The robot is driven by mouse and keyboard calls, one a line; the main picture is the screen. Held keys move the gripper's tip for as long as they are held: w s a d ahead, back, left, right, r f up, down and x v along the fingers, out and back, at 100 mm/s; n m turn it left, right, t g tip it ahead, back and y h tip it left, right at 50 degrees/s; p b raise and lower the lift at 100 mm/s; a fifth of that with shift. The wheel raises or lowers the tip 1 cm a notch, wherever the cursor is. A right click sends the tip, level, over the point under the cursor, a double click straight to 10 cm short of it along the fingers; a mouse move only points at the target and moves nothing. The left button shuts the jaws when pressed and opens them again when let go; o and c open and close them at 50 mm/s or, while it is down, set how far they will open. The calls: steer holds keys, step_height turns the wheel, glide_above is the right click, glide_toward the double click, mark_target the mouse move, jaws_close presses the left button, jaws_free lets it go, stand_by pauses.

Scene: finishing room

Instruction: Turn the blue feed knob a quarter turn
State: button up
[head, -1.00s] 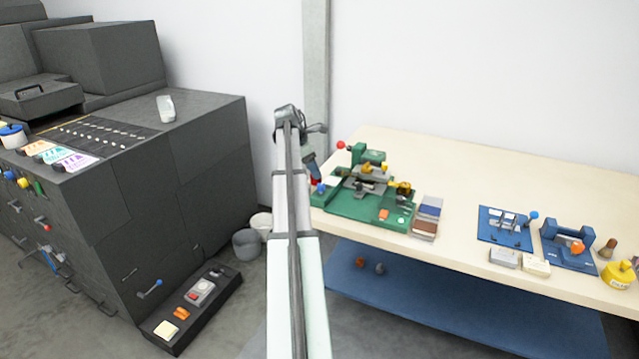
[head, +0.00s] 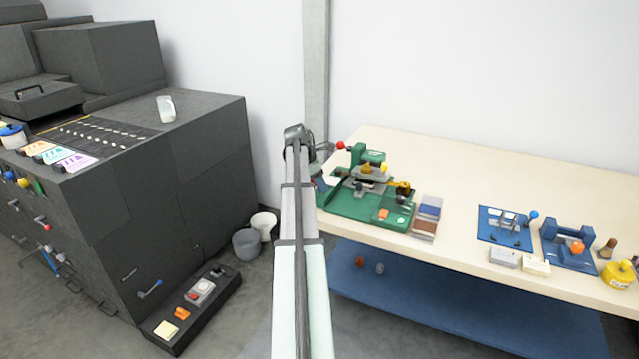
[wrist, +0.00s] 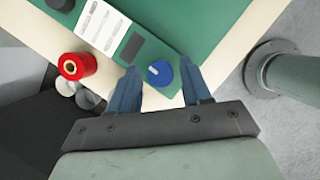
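The blue feed knob (wrist: 160,73) shows in the wrist view on the corner of a green machine base (wrist: 205,25). It is round, with a short pale line on its face. My gripper (wrist: 159,68) is open, with one blue finger on each side of the knob in the picture. Gaps show between the knob and both fingers; I cannot tell whether the fingertips reach down beside it. In the head view, the green machine (head: 352,207) stands at the bench's left end, and my arm and gripper hide the knob.
In the wrist view, a red knob-like cylinder (wrist: 75,66) stands left of my gripper, near a white printed label (wrist: 101,24). In the head view, the cream bench (head: 460,180) holds small boxes and blue tools at right. A dark cabinet (head: 205,150) stands left.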

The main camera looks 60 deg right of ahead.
steer(key=c, duration=0.8)
steer(key=shift+c, duration=0.2)
steer(key=shift+m, duration=0.3)
steer(key=m, duration=0.1)
steer(key=m+y, duration=0.1)
steer(key=m, duration=0.1)
steer(key=shift+w+d+g, duration=0.15)
steer(key=shift+g, duration=0.25)
steer(key=m+y, duration=0.1)
steer(key=m, duration=0.2)
steer(key=shift+d+m+y, duration=0.1)
steer(key=shift+m+y, duration=0.2)
steer(key=m+y, duration=0.1)
steer(key=m, duration=0.4)
steer(key=shift+d+y, duration=0.1)
steer(key=shift+y, duration=0.3)
steer(key=shift+m+y, duration=0.4)
steer(key=shift+m, duration=0.8)
steer(key=shift+f, duration=0.1)
